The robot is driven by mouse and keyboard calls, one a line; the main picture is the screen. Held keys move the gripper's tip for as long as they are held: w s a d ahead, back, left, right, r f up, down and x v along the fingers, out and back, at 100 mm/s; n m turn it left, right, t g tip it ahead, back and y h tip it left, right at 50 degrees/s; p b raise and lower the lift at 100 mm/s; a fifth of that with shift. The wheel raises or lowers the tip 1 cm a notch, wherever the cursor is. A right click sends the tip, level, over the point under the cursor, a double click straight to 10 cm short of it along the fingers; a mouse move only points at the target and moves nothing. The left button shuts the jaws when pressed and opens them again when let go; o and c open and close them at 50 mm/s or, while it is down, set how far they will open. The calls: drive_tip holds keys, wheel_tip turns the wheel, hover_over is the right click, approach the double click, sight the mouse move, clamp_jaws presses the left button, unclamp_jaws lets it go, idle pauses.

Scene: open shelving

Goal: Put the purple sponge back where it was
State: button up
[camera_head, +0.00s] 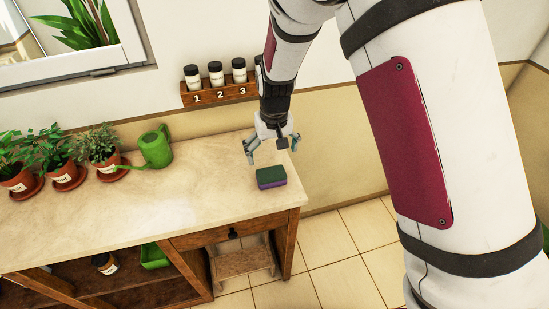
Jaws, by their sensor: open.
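The purple sponge (271,178) has a dark green top layer and a purple lower side. It lies flat on the pale countertop (190,212), close to the right end. My gripper (270,152) is open and points down just above and behind the sponge in the picture. Its fingers are spread apart and hold nothing. I cannot tell the exact height of the fingertips over the sponge.
Several potted plants (65,172) and a green watering can (155,147) stand at the back left. A wall rack (218,95) holds three jars labelled 1, 2 and 3. A green bin (154,256) sits on the lower shelf. The counter's front middle is clear.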

drive_tip(key=shift+r, duration=0.25)
drive_tip(key=s+d+r+m+t, duration=0.1)
drive_tip(key=s+d+r, duration=0.25)
drive_tip(key=r, duration=0.35)
drive_tip(key=s+d+r+y, duration=0.1)
drive_tip(key=s+d+r, duration=0.25)
drive_tip(key=r, duration=0.35)
drive_tip(key=s+d+r+m+t, duration=0.1)
drive_tip(key=s+d+r, duration=0.25)
drive_tip(key=r, duration=0.35)
drive_tip(key=s+d+r+t, duration=0.1)
drive_tip(key=s+d+r, duration=0.2)
drive_tip(key=s, duration=0.5)
drive_tip(key=s+d+r+m+t+h, duration=0.1)
drive_tip(key=s+d+r, duration=0.2)
drive_tip(key=s+d, duration=0.3)
drive_tip(key=shift+s+r, duration=0.25)
drive_tip(key=shift+s, duration=0.9)
